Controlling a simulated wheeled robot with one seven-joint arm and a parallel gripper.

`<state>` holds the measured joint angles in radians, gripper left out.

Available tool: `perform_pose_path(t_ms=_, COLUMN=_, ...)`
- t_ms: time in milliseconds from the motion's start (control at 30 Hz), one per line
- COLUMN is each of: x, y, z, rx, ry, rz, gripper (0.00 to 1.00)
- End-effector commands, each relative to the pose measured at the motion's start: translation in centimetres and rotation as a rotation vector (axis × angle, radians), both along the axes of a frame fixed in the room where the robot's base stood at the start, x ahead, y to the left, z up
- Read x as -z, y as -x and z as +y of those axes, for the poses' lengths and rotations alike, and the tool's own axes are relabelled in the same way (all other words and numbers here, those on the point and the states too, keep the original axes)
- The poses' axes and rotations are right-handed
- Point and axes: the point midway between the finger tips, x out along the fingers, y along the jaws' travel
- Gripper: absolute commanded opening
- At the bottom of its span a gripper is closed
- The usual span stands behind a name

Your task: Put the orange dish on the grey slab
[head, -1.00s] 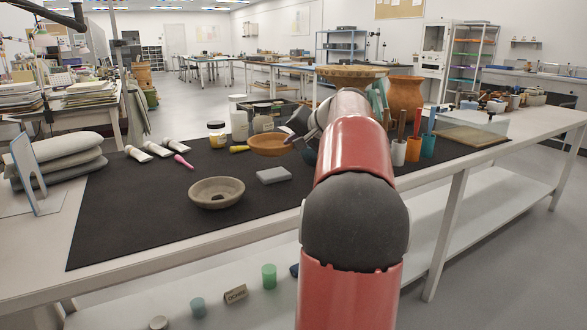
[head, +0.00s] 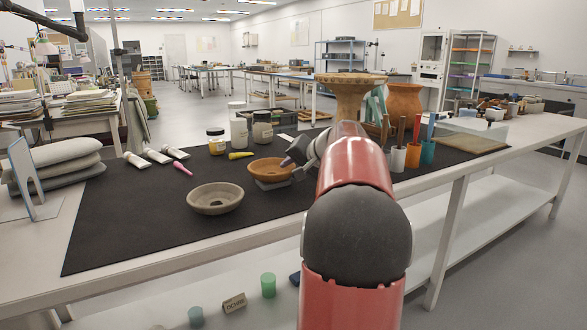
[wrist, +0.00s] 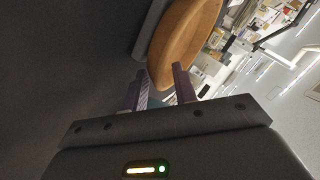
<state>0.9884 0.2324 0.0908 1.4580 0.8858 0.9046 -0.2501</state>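The orange dish (head: 268,168) is a shallow, round bowl. In the head view it sits upright over the grey slab (head: 272,185), which shows as a thin strip under it, and it looks to be resting there. My gripper (head: 289,161) is at the dish's right edge. In the wrist view the dish (wrist: 188,40) lies just beyond the fingers, with the grey slab (wrist: 150,32) along its underside. My gripper (wrist: 160,80) has its fingers spread on either side of the dish's near edge, wider than its wall. Contact with the fingers is hard to see.
A grey-brown bowl (head: 215,198) stands left of the slab on the black mat (head: 130,225). Jars (head: 262,128) and a yellow tube (head: 240,155) are behind. Tool cups (head: 397,158) and a large vase (head: 404,102) stand right. The mat's front left is clear.

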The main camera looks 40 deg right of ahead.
Motion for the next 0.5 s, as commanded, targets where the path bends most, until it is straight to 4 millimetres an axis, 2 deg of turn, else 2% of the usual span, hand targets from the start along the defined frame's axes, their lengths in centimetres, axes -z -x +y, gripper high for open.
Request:
perform_pose_path(t_ms=300, x=-0.3, y=0.0, z=0.0, rx=0.0, ry=0.0, rz=0.0, gripper=0.28)
perform_pose_path(t_ms=500, x=-1.7, y=2.3, z=0.1, rx=0.003, ry=0.002, rz=-0.001, gripper=0.28)
